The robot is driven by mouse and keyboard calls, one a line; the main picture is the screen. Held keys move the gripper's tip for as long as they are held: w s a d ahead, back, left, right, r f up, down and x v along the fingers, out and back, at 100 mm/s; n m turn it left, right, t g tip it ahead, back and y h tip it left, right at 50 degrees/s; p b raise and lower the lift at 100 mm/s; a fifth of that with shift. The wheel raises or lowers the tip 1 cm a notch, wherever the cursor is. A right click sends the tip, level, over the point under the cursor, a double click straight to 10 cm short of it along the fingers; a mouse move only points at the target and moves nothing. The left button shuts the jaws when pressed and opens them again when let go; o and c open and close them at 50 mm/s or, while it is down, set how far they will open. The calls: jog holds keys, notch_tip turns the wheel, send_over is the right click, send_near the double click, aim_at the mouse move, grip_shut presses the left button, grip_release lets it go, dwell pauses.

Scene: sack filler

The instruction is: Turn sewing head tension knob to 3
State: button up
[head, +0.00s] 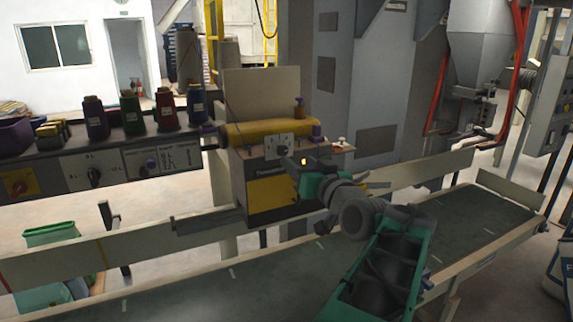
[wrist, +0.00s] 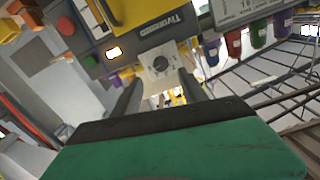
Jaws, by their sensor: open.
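The sewing head (head: 272,193) stands behind the conveyor, with a yellow cover and a dark label strip. Its tension knob, a small round dial on a pale plate (head: 280,145), faces my arm. In the wrist view the knob (wrist: 160,66) is a grey disc with dark marks on the pale plate, just past and between my fingertips. Its setting is too small to read. My gripper (wrist: 159,84) is open, with nothing between its fingers, apart from the knob. In the head view the green gripper body (head: 313,187) is just in front of the sewing head; its fingers are hard to make out.
A lit yellow indicator (head: 304,161) is close to the knob. Thread cones (head: 131,113) stand on a control panel (head: 121,170) at left. The conveyor belt (head: 230,285) runs below and is clear. A green bin (head: 50,235) is at left.

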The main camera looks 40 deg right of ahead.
aim_at(284, 151)
jog(key=p+x, duration=0.1)
jog(key=x, duration=0.6)
jog(key=shift+w, duration=0.25)
jog(key=shift+c, duration=0.5)
grip_shut()
